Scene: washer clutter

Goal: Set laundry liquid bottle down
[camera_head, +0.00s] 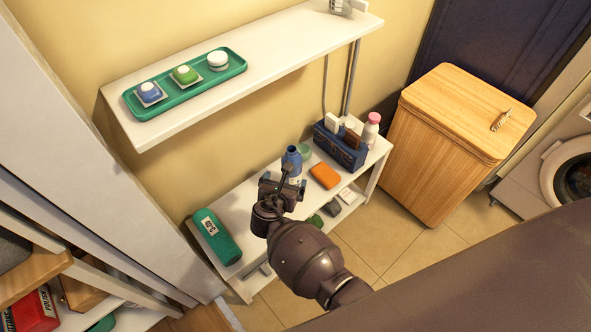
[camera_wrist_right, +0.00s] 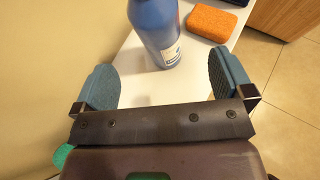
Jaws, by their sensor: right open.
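The laundry liquid bottle, a blue bottle with a pale label (camera_head: 292,158), stands upright on the low white shelf. It also shows in the right wrist view (camera_wrist_right: 155,28), just beyond the fingertips and roughly between their lines. My right gripper (camera_head: 282,190) is open, with its blue finger pads apart and nothing between them; it also shows in the right wrist view (camera_wrist_right: 163,82). The bottle's lower part is partly hidden by the gripper in the head view. My left gripper is not in view.
On the low shelf (camera_head: 254,222), an orange sponge (camera_head: 325,176) lies right of the bottle, a blue caddy (camera_head: 340,150) behind it and a green roll (camera_head: 216,236) at the left. An upper shelf (camera_head: 270,58) holds a green tray (camera_head: 187,98). A wooden hamper (camera_head: 440,150) stands right.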

